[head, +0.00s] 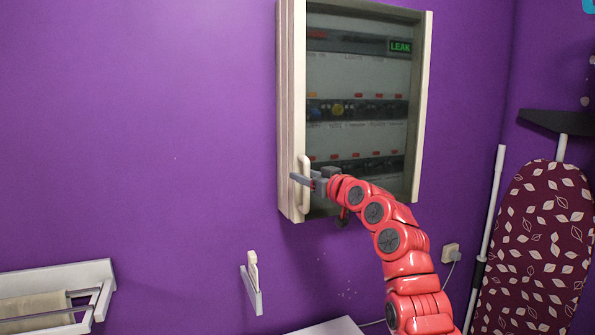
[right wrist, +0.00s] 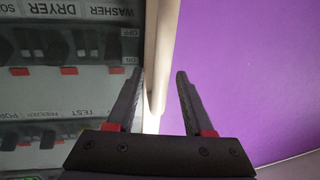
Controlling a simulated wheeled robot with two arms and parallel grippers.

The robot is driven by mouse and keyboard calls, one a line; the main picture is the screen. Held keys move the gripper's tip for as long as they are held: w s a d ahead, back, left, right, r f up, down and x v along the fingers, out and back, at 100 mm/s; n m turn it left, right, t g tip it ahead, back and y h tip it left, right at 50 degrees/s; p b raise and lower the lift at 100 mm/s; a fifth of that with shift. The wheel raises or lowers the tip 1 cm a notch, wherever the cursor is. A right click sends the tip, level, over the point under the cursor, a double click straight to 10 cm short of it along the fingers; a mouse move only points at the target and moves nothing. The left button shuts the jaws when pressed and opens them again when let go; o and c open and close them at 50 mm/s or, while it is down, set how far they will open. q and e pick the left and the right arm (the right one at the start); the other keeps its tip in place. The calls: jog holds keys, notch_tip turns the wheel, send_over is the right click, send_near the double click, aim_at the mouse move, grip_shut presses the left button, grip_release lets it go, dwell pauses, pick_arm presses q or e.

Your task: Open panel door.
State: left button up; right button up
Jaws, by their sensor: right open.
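The breaker panel (head: 289,110) hangs on the purple wall, a cream-framed box. Its door has a dark see-through pane (head: 358,90) with breaker rows visible behind it, and it looks closed. A cream upright handle (head: 305,192) is on the door's left side. My right gripper (head: 302,180) is at the handle, its fingers reaching left across it. In the right wrist view my right gripper (right wrist: 158,75) is open, with a cream strip of handle or door frame (right wrist: 157,60) between the fingers. Contact cannot be told. My left gripper is out of view.
A patterned ironing board (head: 540,240) and a white pole (head: 489,220) stand at the right. A white drying rack (head: 60,276) is at lower left, and a small white wall bracket (head: 252,280) is below the panel. The wall left of the panel is clear.

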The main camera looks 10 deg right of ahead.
jog(key=shift+s+r, duration=0.15)
jog(key=shift+c, duration=0.8)
grip_shut()
dwell(0.6)
